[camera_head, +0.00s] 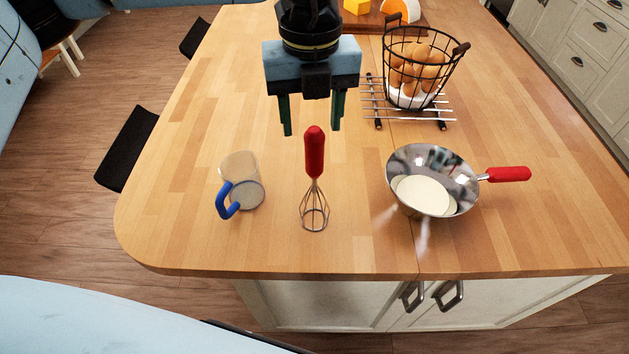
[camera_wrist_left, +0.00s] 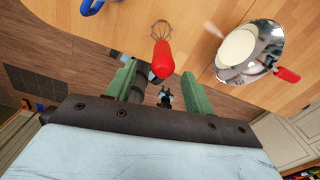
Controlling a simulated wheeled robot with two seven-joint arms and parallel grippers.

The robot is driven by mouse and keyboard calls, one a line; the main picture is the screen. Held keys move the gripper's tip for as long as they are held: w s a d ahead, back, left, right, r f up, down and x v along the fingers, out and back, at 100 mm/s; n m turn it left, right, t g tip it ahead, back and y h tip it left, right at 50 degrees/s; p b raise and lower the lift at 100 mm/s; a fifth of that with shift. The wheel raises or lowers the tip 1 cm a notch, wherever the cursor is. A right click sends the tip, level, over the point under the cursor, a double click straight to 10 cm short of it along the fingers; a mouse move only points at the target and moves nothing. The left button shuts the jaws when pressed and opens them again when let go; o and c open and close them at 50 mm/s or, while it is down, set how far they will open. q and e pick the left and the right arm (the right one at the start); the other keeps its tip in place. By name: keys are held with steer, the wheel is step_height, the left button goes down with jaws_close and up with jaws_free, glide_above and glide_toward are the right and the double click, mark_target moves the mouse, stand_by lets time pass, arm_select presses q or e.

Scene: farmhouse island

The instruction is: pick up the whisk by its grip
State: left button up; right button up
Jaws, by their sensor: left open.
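In the left wrist view the open left gripper (camera_wrist_left: 162,82) shows with the red grip (camera_wrist_left: 163,60) ahead of and between the fingertips, seemingly not touched. How high the fingers are above the grip is hard to tell. My right gripper is not in view.
A clear mug with a blue handle (camera_head: 228,200) stands left of the whisk. A metal pan (camera_head: 462,180) with white contents and a red handle is at the right. A wire basket (camera_head: 450,72) of brown items stands on a rack (camera_head: 375,110) behind. Bare wood surrounds the whisk.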

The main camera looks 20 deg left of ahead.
mark_target(314, 129)
arm_select(q)
steer(key=f+p, duration=0.1)
steer(key=f, duration=0.4)
steer(key=shift+d, duration=0.2)
steer(key=shift+c, duration=0.3)
steer(key=c, duration=1)
